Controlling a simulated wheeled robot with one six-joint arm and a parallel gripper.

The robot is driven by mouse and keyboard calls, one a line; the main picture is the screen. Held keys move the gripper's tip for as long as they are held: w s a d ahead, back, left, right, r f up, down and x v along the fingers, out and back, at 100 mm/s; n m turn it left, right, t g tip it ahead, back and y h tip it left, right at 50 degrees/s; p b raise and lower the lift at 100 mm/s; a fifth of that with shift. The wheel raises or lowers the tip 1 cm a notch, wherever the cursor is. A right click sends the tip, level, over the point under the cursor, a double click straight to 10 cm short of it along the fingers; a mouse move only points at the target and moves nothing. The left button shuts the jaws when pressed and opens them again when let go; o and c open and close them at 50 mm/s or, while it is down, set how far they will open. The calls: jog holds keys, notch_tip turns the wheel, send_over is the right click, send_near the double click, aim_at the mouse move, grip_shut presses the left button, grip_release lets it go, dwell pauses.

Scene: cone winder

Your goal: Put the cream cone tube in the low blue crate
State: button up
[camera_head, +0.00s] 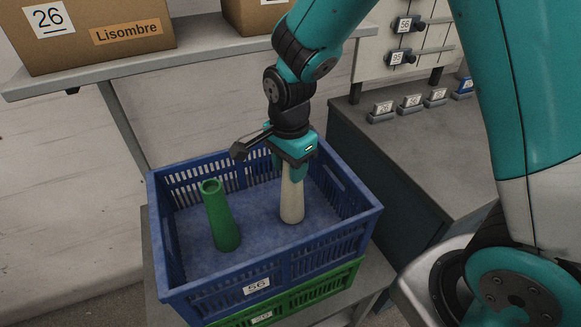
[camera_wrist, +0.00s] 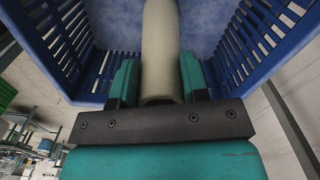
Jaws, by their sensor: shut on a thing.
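The cream cone tube (camera_head: 292,203) is upright inside the low blue crate (camera_head: 319,261), in its right part. My gripper (camera_head: 293,170) is shut on the upper, narrow end of the tube from above. The tube's wide lower end is at or just above the crate floor; I cannot tell if it touches. In the wrist view the cream tube (camera_wrist: 160,50) lies between my two teal fingers (camera_wrist: 158,82), with the blue crate (camera_wrist: 90,75) around it.
A green cone tube (camera_head: 221,217) stands in the crate's left part. The blue crate, labelled 56, sits on a green crate (camera_head: 313,299). A grey counter (camera_head: 425,150) is to the right. A shelf (camera_head: 140,67) with cardboard boxes (camera_head: 95,35) is behind.

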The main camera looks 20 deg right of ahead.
jog(key=shift+f, duration=0.65)
jog(key=o, duration=1)
